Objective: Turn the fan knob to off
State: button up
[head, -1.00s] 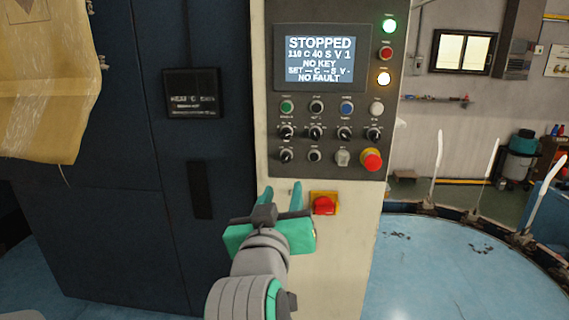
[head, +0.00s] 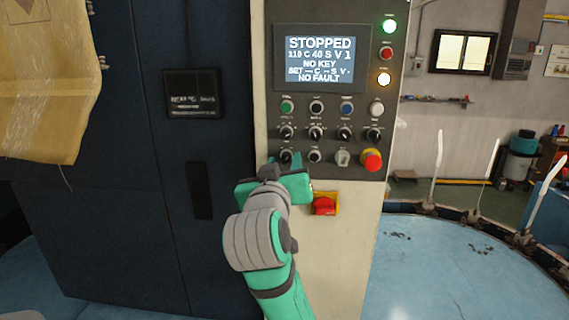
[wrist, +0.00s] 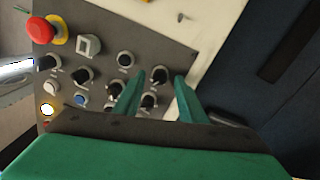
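The control panel (head: 330,125) carries two rows of small dark knobs; their labels are too small to read, so I cannot tell which is the fan knob. My gripper (head: 282,163) is up at the panel's lower left corner, at the bottom-left knob (head: 286,156). In the wrist view my gripper (wrist: 160,78) is open, with the bottom-left knob (wrist: 159,75) between its two green fingertips. Contact with the knob cannot be told. Another knob (wrist: 149,102) of the row above shows between the fingers, nearer the palm.
A red emergency button (head: 371,160) and a square key switch (head: 342,158) sit right along the same row. A red rotary switch on a yellow plate (head: 324,204) is below. The screen (head: 319,58) reads STOPPED. A dark cabinet (head: 200,240) stands left.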

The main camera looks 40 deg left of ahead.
jog(key=shift+w+a, duration=0.15)
jog(key=shift+w, duration=0.15)
jog(key=shift+c, duration=0.6)
grip_shut()
jog(key=n, duration=0.5)
jog(key=shift+f+n, duration=0.1)
jog(key=shift+n, duration=0.2)
jog(key=n, duration=0.6)
jog(key=shift+n, duration=0.3)
